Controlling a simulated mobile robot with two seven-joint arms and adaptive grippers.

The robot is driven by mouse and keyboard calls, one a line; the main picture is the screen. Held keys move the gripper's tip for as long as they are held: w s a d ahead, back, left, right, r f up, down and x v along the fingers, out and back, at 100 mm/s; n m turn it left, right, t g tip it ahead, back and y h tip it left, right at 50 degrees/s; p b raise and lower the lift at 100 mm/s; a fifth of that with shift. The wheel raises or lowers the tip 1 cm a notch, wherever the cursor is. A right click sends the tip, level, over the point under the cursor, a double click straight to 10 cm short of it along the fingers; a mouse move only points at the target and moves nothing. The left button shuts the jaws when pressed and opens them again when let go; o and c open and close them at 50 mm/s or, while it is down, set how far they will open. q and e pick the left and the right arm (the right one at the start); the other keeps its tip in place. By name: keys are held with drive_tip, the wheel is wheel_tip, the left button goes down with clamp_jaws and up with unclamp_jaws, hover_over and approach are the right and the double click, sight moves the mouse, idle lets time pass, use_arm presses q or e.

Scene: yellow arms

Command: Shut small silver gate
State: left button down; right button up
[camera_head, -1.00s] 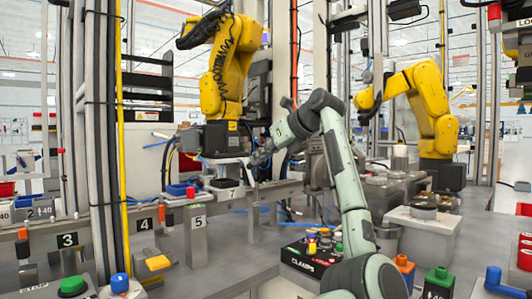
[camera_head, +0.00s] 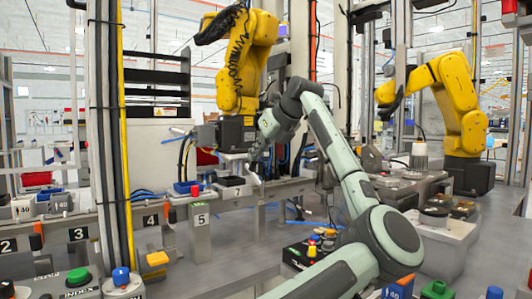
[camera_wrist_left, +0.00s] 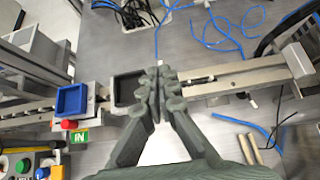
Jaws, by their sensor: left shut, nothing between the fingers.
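My left gripper (camera_head: 258,163) reaches over the metal rail line in the middle of the head view. In the left wrist view its fingers (camera_wrist_left: 157,88) are shut together and empty, above the rail, beside a dark grey tray (camera_wrist_left: 126,88). A silver metal rail (camera_wrist_left: 225,82) runs right from the fingertips. A silver block (camera_wrist_left: 298,60) stands at its right end. I cannot tell which silver part is the small gate, or whether the fingers touch it. My right gripper does not show.
A blue tray (camera_wrist_left: 70,100) and a red button (camera_wrist_left: 68,124) lie left of the gripper. A yellow robot arm (camera_head: 240,62) stands just behind; another (camera_head: 462,105) is at right. Blue cables (camera_wrist_left: 215,30) lie on the floor.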

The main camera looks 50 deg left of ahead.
sight(249, 167)
use_arm(q)
drive_tip(key=shift+a, duration=0.4)
drive_tip(key=shift+x, duration=1.65)
drive_tip(key=shift+w+a+r, duration=0.1)
drive_tip(key=shift+r, duration=0.15)
